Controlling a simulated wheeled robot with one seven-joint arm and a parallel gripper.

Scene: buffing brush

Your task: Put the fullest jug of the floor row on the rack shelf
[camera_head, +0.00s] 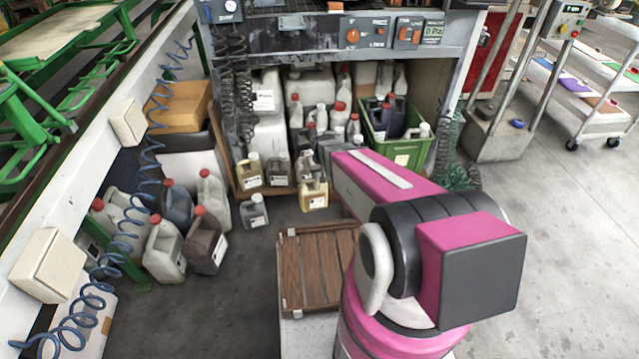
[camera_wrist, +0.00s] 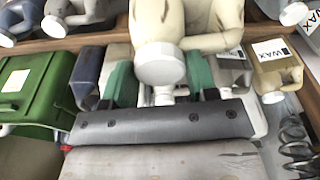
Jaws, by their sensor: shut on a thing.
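My gripper (camera_wrist: 160,88) is shut on a cream-yellow jug (camera_wrist: 208,18) with a pale cap, between green-padded fingers. In the head view this jug (camera_head: 314,193) hangs or stands just in front of the rack; I cannot tell if it touches the floor. My arm hides the fingers there. To its left are a grey jug (camera_head: 279,171) and a yellowish jug (camera_head: 249,177); both show WAX labels in the wrist view. A dark bluish jug (camera_wrist: 88,75) shows on its other side in the wrist view. The rack shelf (camera_head: 277,193) holds several jugs behind. Liquid levels are unclear.
A small grey jug (camera_head: 255,212) stands apart on the floor. Several red-capped jugs (camera_head: 205,240) stand at left. A green crate (camera_head: 405,150) with bottles is at the shelf's right. A slatted wooden crate (camera_head: 315,268) lies near my arm.

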